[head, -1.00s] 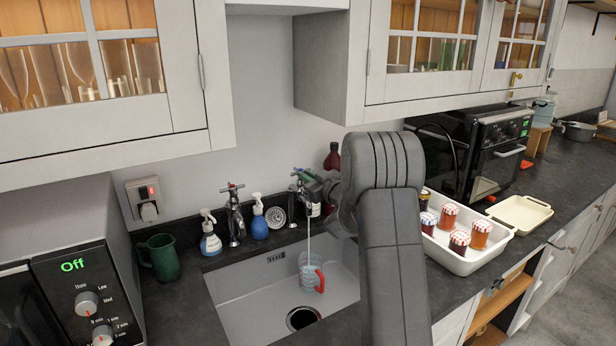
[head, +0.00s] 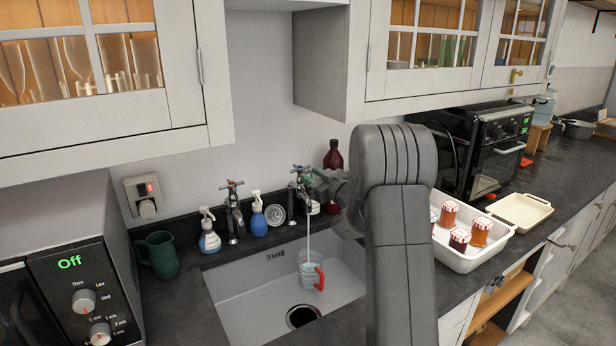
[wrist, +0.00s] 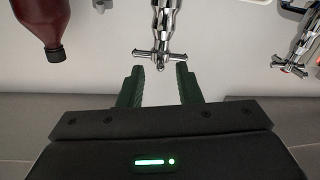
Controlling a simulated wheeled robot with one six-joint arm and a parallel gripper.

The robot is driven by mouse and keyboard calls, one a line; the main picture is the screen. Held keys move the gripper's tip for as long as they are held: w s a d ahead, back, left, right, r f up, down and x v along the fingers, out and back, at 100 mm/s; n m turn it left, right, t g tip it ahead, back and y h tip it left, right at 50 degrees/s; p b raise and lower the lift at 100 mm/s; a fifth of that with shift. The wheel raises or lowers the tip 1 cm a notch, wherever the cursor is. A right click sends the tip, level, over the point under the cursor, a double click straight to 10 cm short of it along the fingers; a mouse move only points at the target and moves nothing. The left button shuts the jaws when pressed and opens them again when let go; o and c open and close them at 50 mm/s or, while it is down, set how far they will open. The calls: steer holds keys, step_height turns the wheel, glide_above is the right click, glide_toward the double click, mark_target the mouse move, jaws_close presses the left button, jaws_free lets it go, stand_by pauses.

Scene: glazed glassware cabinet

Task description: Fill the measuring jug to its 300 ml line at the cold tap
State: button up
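The clear measuring jug (head: 307,262) with a red handle (head: 320,279) stands upright in the sink, under the right-hand tap (head: 300,190). A stream of water (head: 308,238) runs from this tap into the jug. The jug's water level and 300 ml line are too small to read. My gripper (wrist: 160,74) is open, its green fingers apart and empty. The tap's chrome cross handle (wrist: 152,57) lies just beyond the fingertips in the wrist view. In the head view my gripper (head: 318,184) is beside that tap, partly hidden by my arm.
A second tap (head: 233,210) stands left of the running one, also in the wrist view (wrist: 300,55). Spray bottles (head: 258,222), a green mug (head: 160,254) and a dark red bottle (head: 333,156) line the back. A white tray (head: 463,262) of jars is right of the sink.

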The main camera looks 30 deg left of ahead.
steer(key=b+v, duration=0.2)
steer(key=v, duration=0.9)
steer(key=shift+c, duration=0.4)
stand_by(2.5)
